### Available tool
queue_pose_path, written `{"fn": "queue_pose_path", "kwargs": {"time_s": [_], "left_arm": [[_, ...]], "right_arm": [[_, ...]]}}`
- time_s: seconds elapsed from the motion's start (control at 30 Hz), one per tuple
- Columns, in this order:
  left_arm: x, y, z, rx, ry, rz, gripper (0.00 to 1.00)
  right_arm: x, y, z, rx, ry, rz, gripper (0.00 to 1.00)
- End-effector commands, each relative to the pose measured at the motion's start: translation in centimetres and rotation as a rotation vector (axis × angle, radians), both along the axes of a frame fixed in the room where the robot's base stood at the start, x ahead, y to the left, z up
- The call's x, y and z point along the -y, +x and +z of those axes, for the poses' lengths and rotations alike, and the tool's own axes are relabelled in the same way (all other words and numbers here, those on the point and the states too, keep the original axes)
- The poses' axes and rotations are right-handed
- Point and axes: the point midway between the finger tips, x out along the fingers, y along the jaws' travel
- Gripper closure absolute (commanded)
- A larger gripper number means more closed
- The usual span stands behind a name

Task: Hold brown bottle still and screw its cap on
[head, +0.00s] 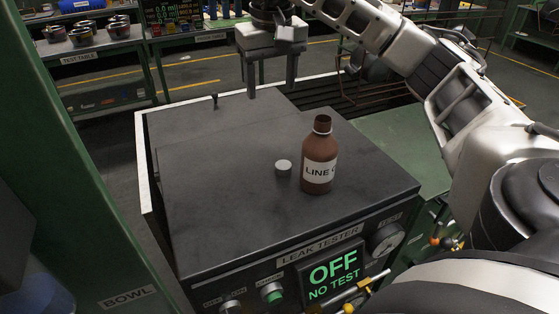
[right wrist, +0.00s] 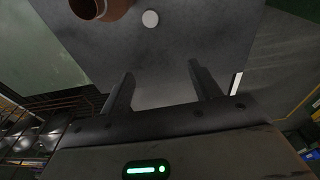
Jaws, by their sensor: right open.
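The brown bottle (head: 320,155) stands upright and uncapped on the dark top of the leak tester, with a label reading "LINE" partly turned away. Its open mouth also shows in the right wrist view (right wrist: 100,8). The light grey cap (head: 283,168) lies on the tester top just left of the bottle, apart from it; it shows in the right wrist view (right wrist: 150,18) too. My right gripper (head: 271,91) is open and empty above the far part of the tester top, beyond the bottle and cap, fingers pointing down. My left gripper is not in view.
The leak tester top (head: 220,215) is otherwise mostly clear. Its front panel has a display (head: 333,274) reading "OFF NO TEST", a green button and a gauge (head: 386,239). A green post (head: 60,160) rises at the left. A test table with several bowls (head: 83,35) stands behind.

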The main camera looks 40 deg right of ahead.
Motion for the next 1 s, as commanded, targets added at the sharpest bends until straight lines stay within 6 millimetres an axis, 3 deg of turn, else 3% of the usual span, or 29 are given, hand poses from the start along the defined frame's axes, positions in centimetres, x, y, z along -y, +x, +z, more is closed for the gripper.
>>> {"fn": "queue_pose_path", "kwargs": {"time_s": [0.03,0.2,0.63,1.0], "left_arm": [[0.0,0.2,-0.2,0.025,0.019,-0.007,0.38],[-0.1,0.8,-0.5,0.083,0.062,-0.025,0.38],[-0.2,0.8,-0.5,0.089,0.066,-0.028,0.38],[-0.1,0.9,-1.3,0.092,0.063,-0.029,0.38]], "right_arm": [[0.7,-0.8,-1.2,-0.041,0.018,-0.007,0.38],[1.8,-2.3,-3.1,-0.114,0.062,-0.017,0.38],[1.8,-2.4,-4.1,-0.118,0.067,-0.017,0.38],[1.8,-2.4,-11.9,-0.118,0.067,-0.016,0.38]]}}
